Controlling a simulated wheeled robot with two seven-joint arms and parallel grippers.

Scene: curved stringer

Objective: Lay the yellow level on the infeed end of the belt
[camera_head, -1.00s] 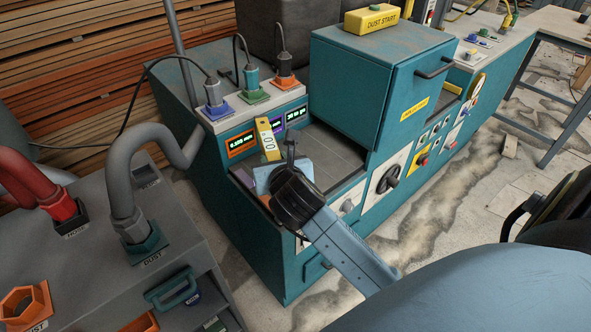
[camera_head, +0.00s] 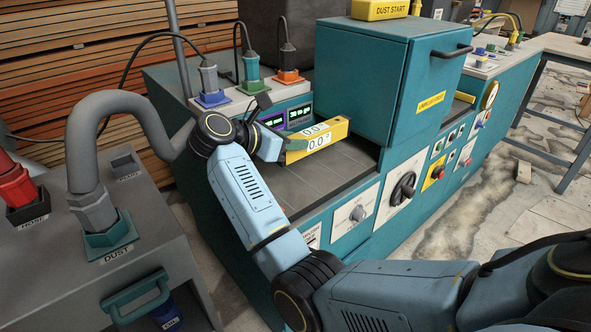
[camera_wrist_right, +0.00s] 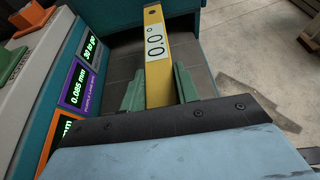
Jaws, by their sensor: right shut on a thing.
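The yellow level (camera_head: 320,140) shows white 0.0 labels. It lies roughly level over the dark belt (camera_head: 300,190) of the teal machine, beside the small displays. My right gripper (camera_head: 283,146) is shut on it near its left end. In the right wrist view, the green fingers of the right gripper (camera_wrist_right: 159,88) stand on both sides of the yellow level (camera_wrist_right: 155,50), which points away toward the teal hood. The belt (camera_wrist_right: 118,75) is below it. I cannot tell whether the level touches the belt. My left gripper is not in view.
The teal hood (camera_head: 380,85) stands at the right end of the belt. Plugs with blue, green and orange bases (camera_head: 250,85) line the back shelf. A grey cart (camera_head: 170,225) with a dust hose (camera_head: 85,150) stands at the left. Knobs (camera_head: 403,190) cover the machine front.

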